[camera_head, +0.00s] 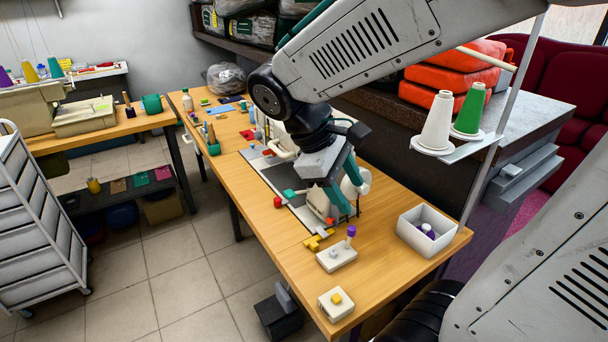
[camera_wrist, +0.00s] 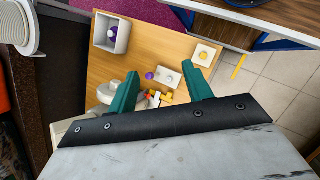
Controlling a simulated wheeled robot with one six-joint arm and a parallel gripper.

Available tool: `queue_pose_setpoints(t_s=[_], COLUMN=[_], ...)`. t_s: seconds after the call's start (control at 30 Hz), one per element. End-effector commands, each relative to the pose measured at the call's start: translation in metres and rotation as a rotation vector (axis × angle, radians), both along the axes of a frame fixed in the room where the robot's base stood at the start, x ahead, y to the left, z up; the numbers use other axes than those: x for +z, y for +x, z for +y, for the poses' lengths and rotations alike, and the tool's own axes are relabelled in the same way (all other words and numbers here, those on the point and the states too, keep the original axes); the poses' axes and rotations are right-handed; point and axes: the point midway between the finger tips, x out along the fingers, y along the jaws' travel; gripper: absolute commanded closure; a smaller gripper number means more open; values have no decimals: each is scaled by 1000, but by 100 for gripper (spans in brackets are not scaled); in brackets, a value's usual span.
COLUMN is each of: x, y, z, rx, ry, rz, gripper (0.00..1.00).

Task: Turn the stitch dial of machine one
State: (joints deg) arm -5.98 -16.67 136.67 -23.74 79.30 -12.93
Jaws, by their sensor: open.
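A cream sewing machine (camera_head: 318,201) stands on the wooden table, largely hidden behind my gripper (camera_head: 350,199). Its pale body also shows beside the left finger in the wrist view (camera_wrist: 106,92). A red knob (camera_head: 278,202) and a teal knob (camera_head: 289,193) show at its left side; I cannot tell whether either is the stitch dial.
A block with a purple knob (camera_head: 337,257), a block with a yellow button (camera_head: 336,303) and yellow pieces (camera_head: 318,239) lie on the near table (camera_head: 262,235). A white box (camera_head: 427,230) stands at right. Thread cones (camera_head: 435,122) stand on a raised holder beside my arm.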

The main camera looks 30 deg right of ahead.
Motion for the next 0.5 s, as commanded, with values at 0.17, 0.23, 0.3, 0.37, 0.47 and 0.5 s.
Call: queue_pose_setpoints(t_s=[0.17, 0.23, 0.3, 0.37, 0.47, 0.5], x=[-17, -25, -35, -46, -66, -74], y=[56, 79, 103, 124, 158, 171], z=[-15, -17, -18, -17, -11, -8], rx=[237, 328, 419, 495, 617, 662], ry=[-193, -268, -342, -407, -512, -554], rz=[267, 369, 470, 557, 696, 749], gripper=[50, 50, 50, 50, 50, 50])
